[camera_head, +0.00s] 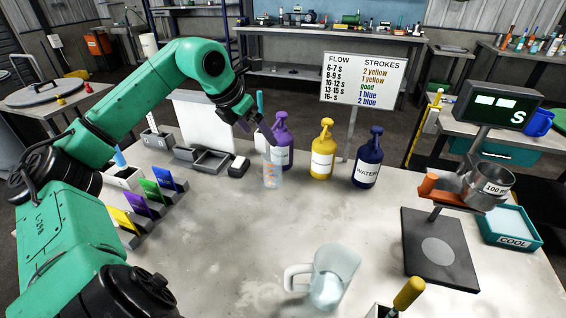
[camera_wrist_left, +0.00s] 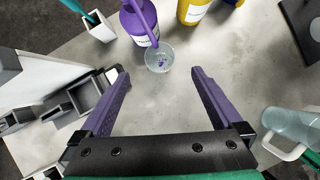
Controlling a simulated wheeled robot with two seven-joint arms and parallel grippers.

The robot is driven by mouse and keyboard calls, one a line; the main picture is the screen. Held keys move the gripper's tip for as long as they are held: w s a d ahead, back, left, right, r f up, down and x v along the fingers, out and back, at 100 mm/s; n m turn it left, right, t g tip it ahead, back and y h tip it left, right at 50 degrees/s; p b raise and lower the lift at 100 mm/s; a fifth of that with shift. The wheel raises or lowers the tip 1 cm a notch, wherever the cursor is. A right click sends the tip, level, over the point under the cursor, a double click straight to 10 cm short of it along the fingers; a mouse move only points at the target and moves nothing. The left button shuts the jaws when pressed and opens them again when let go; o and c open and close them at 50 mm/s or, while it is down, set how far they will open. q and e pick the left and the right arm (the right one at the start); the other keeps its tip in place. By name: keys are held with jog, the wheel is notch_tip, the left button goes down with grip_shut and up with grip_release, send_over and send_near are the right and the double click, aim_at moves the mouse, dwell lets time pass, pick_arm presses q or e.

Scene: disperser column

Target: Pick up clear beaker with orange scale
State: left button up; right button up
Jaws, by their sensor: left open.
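The clear beaker with an orange scale (camera_head: 271,176) stands upright on the table in front of the purple bottle (camera_head: 282,143). In the left wrist view the beaker (camera_wrist_left: 159,60) shows from above, just beyond the fingertips and roughly centred between them. My left gripper (camera_head: 256,129) is open, with purple fingers, and hangs above and slightly left of the beaker in the head view. Nothing is between its fingers in the left wrist view (camera_wrist_left: 159,76). My right gripper is not in view.
A yellow bottle (camera_head: 322,152) and a blue bottle (camera_head: 368,160) stand right of the beaker. Grey trays (camera_head: 211,163) lie to its left. A clear pitcher (camera_head: 330,275) stands at the front. A dark scale plate (camera_head: 437,248) is at right. The table's middle is clear.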

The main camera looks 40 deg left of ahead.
aim_at(272, 156)
pick_arm(q)
jog(key=p+x, duration=0.2)
jog(key=x, duration=0.1)
jog(key=p+x, duration=0.2)
jog(key=x, duration=0.2)
jog(key=p+x, duration=0.1)
jog(key=x, duration=0.3)
jog(key=shift+s+f+p, duration=0.1)
jog(key=shift+s+p, duration=0.2)
jog(key=shift+p, duration=0.1)
jog(key=shift+w+a+f, duration=0.1)
jog(key=shift+w+f, duration=0.05)
jog(key=shift+f, duration=0.3)
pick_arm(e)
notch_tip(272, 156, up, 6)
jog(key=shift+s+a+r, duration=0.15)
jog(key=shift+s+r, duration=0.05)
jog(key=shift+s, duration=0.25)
pick_arm(q)
grip_shut()
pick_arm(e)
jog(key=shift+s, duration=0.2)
pick_arm(q)
jog(key=shift+r, duration=0.15)
